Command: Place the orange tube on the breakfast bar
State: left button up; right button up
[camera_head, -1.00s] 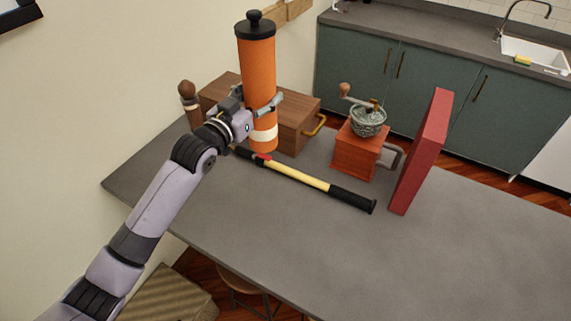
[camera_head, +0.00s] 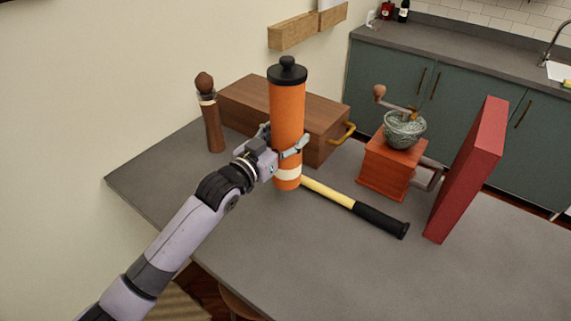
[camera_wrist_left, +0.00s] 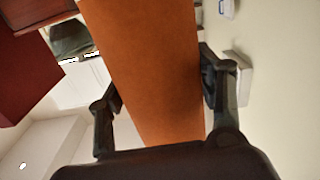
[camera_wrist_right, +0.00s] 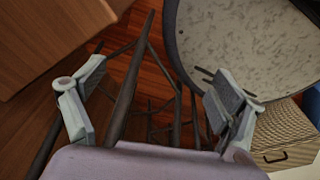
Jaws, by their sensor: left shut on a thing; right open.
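The orange tube (camera_head: 288,110), with a black knobbed lid and a pale band near its base, stands upright in the head view. My left gripper (camera_head: 284,149) is shut around its lower part. The tube also fills the middle of the left wrist view (camera_wrist_left: 150,70), between the two fingers (camera_wrist_left: 158,100). The breakfast bar (camera_head: 285,245) is the grey counter below it. I cannot tell whether the tube's base touches the counter. My right gripper (camera_wrist_right: 158,110) is open and empty in the right wrist view, with chair legs and wooden floor beyond it.
A yellow and black handled tool (camera_head: 350,203) lies right beside the tube's base. Behind are a wooden box (camera_head: 245,105) and a pepper mill (camera_head: 212,125). A coffee grinder (camera_head: 390,165) and a red upright box (camera_head: 470,170) stand to the right. The counter's front is clear.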

pick_arm(q)
jog(key=shift+f+b, duration=0.3)
jog(key=shift+f, duration=0.45)
notch_tip(320, 180, down, 4)
jog(key=b, duration=0.3)
jog(key=shift+s+r, duration=0.1)
jog(key=shift+s, duration=0.05)
jog(key=shift+w, duration=0.2)
jog(key=shift+s, duration=0.1)
jog(key=o, duration=1.3)
jog(key=shift+f, duration=0.25)
jog(key=shift+o, duration=0.2)
pick_arm(e)
notch_tip(320, 180, down, 5)
jog(key=shift+s+a+r, duration=0.1)
jog(key=shift+a, duration=0.05)
